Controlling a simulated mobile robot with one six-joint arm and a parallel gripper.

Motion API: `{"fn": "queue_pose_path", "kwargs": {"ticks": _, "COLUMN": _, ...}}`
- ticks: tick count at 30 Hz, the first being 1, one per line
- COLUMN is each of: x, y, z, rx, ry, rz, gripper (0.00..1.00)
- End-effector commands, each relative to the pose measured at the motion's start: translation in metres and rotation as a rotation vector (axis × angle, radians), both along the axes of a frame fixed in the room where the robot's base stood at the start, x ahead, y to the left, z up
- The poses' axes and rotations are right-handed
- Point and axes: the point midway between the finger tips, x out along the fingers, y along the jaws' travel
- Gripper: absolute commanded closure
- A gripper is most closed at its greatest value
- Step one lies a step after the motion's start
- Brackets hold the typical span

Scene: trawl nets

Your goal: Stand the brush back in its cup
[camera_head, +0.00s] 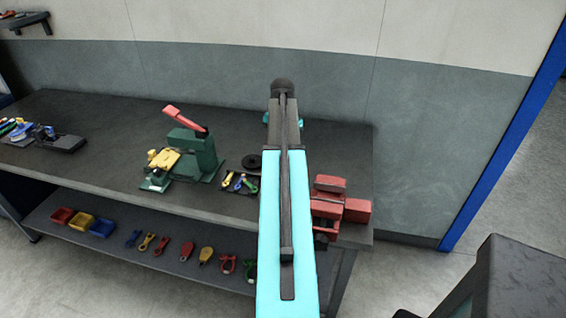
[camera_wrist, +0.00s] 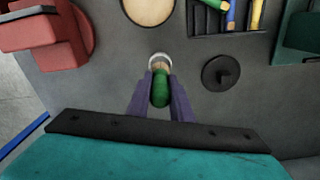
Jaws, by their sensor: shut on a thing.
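In the wrist view, my gripper (camera_wrist: 161,98) is shut on the brush (camera_wrist: 160,88). The brush shows a green handle toward the camera and a pale part with a light ring at its far end. I cannot tell whether that end touches the bench. A round thing with a pale face and dark rim (camera_wrist: 149,8) is cut off by the top edge, just beyond the brush. I cannot tell whether it is the cup. In the head view my arm hides the brush and the fingers.
The dark bench (camera_head: 85,118) holds a green press with a red lever (camera_head: 191,148), a black disc (camera_wrist: 220,73), a tray of coloured tools (camera_head: 238,183) and a red vise (camera_head: 341,205). A lower shelf (camera_head: 130,215) carries bins and hardware. A wall stands behind.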

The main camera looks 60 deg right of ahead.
Motion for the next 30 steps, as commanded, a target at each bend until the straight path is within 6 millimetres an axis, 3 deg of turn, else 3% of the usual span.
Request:
{"fn": "queue_pose_path", "kwargs": {"ticks": 8, "x": 0.0, "y": 0.0, "z": -0.001, "rx": 0.0, "ry": 0.0, "rz": 0.0, "gripper": 1.0}}
{"fn": "queue_pose_path", "kwargs": {"ticks": 21, "x": 0.0, "y": 0.0, "z": -0.036, "rx": 0.0, "ry": 0.0, "rz": 0.0, "gripper": 1.0}}
{"fn": "queue_pose_path", "kwargs": {"ticks": 30, "x": 0.0, "y": 0.0, "z": -0.037, "rx": 0.0, "ry": 0.0, "rz": 0.0, "gripper": 1.0}}
